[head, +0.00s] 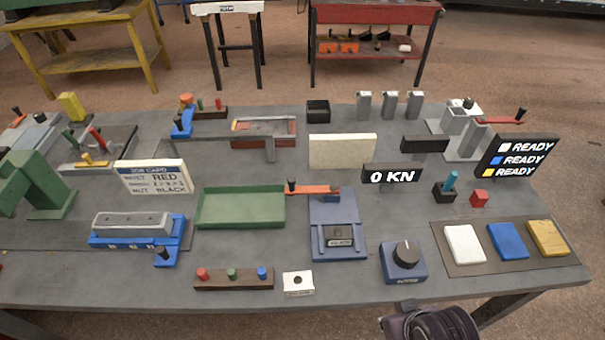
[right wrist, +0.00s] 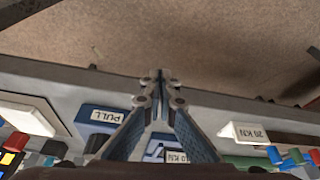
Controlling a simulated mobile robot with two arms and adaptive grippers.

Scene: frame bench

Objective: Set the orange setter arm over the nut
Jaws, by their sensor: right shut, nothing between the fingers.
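The orange setter arm (head: 315,189) lies at the back of the blue fixture (head: 329,212). It sticks out to the left, past the fixture's side, with a black knob at its left end. I cannot make out the nut. The fixture's front holds a dark part with a label (head: 340,243). My right gripper (right wrist: 163,78) is shut and empty in the right wrist view, near the bench's front edge. In the head view only its dark body shows at the bottom, right of the middle, in front of the bench and apart from the arm. My left gripper is out of view.
A green tray (head: 240,226) stands left of the fixture. A blue dial box (head: 404,273) stands to its right. A peg rack (head: 234,287) and a white block (head: 298,292) are at the front. The 0 KN display (head: 391,192) and a cream panel (head: 342,164) stand behind.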

